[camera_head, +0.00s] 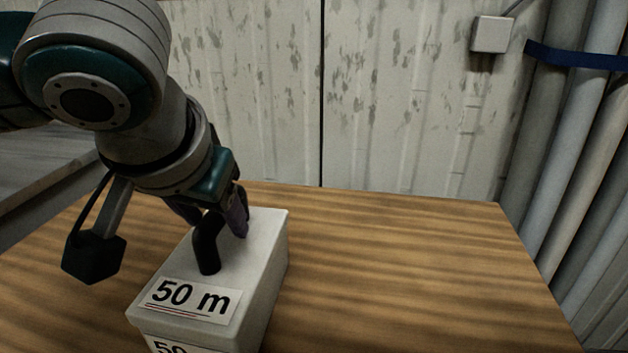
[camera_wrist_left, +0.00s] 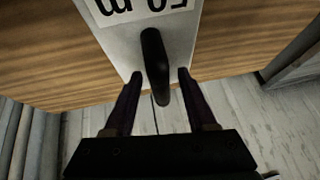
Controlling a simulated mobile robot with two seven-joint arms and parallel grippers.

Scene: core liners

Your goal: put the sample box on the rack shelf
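The sample box (camera_head: 262,262) is a pale grey box with a "50 m" label on its lid and a black handle (camera_head: 207,246) on top. It stands on the wooden table in the head view. My left gripper (camera_head: 212,215) is at the far end of the handle, just above the lid. In the left wrist view the two fingers (camera_wrist_left: 157,88) are spread, one on each side of the handle (camera_wrist_left: 156,65), with gaps between them and it. The box lid (camera_wrist_left: 125,38) lies beyond the fingertips. The rack shelf cannot be made out for certain. My right gripper is out of view.
The wooden table (camera_head: 420,265) is clear to the right of the box. A pale, stained panel wall (camera_head: 400,110) stands behind it. Grey pipes (camera_head: 565,150) with a blue strap stand at the right. A grey surface (camera_head: 40,165) is at the left.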

